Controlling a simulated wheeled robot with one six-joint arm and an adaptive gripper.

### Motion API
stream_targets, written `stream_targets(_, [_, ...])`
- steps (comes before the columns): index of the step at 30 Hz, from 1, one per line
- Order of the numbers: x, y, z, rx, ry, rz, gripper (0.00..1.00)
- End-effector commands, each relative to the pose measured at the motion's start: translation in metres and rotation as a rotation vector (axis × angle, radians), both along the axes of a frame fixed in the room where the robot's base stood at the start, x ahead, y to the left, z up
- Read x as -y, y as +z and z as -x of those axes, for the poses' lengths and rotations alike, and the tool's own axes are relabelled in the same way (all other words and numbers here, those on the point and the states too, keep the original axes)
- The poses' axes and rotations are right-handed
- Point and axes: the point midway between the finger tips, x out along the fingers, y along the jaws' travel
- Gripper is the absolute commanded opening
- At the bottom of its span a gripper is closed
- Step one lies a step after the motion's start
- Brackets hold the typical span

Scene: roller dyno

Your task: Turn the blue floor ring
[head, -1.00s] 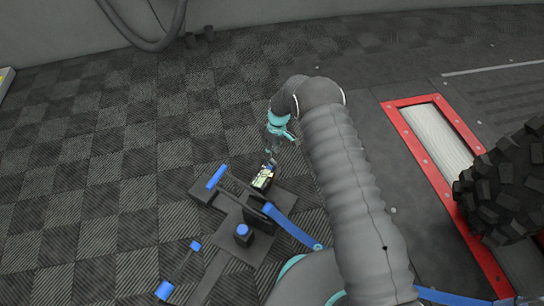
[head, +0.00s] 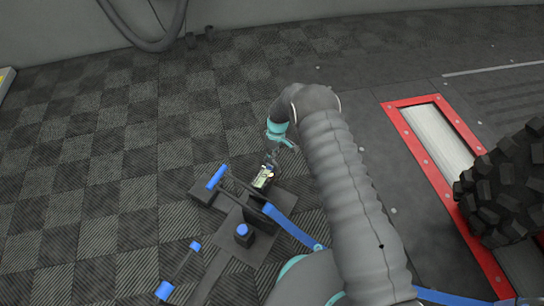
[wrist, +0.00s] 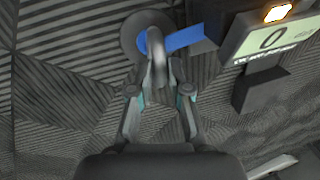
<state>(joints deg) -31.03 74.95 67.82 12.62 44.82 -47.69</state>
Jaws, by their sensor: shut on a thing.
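In the wrist view a grey upright ring (wrist: 156,50) stands over a round grey floor plate (wrist: 130,40). A blue strap (wrist: 185,38) runs right from the plate; some blue shows behind the ring. My gripper (wrist: 158,82) is shut on the ring, with its fingers on either side. In the head view my gripper (head: 270,160) points down beside the small display box (head: 263,177). The ring cannot be made out there, at this size and behind my gripper.
The display (wrist: 272,38) reads 0 and stands close to the right of my gripper. Black stands with blue tops (head: 242,232) lie nearer. A red-framed roller (head: 430,160) and a knobbly tyre (head: 505,190) are at right. The chequered floor at left is clear.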

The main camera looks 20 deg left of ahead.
Motion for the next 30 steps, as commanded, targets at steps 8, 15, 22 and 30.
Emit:
stream_targets(8, [0.0006,-0.0015,-0.0010,0.000,-0.060,0.001,0.00])
stream_targets(15, [0.0012,-0.0032,-0.0005,0.000,-0.218,0.001,0.00])
stream_targets(22, [0.0016,-0.0027,0.0002,0.001,-0.434,0.000,0.00])
stream_targets(30, [0.0018,-0.0021,0.0011,0.002,-0.691,-0.001,0.00])
